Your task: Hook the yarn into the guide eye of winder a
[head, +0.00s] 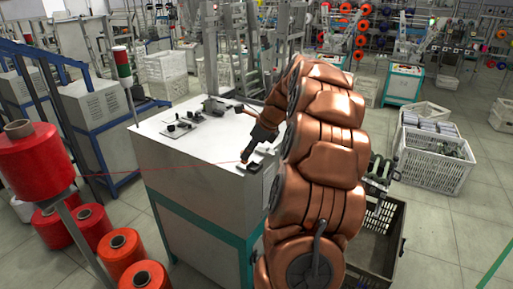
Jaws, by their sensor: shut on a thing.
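The red yarn (160,170) runs as a thin, nearly straight line from the large red cone (35,160) at the left, across the front of the grey winder cabinet (195,175), to my gripper. My gripper (247,160) points down at the right part of the cabinet's top, close above it or at it. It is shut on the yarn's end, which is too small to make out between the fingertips. Small dark fittings (180,125) sit on the cabinet top. I cannot make out the guide eye; my copper arm hides the cabinet's right side.
Several red cones (125,243) stand on the floor at lower left. A dark crate (385,240) and a white crate (435,165) stand to the right.

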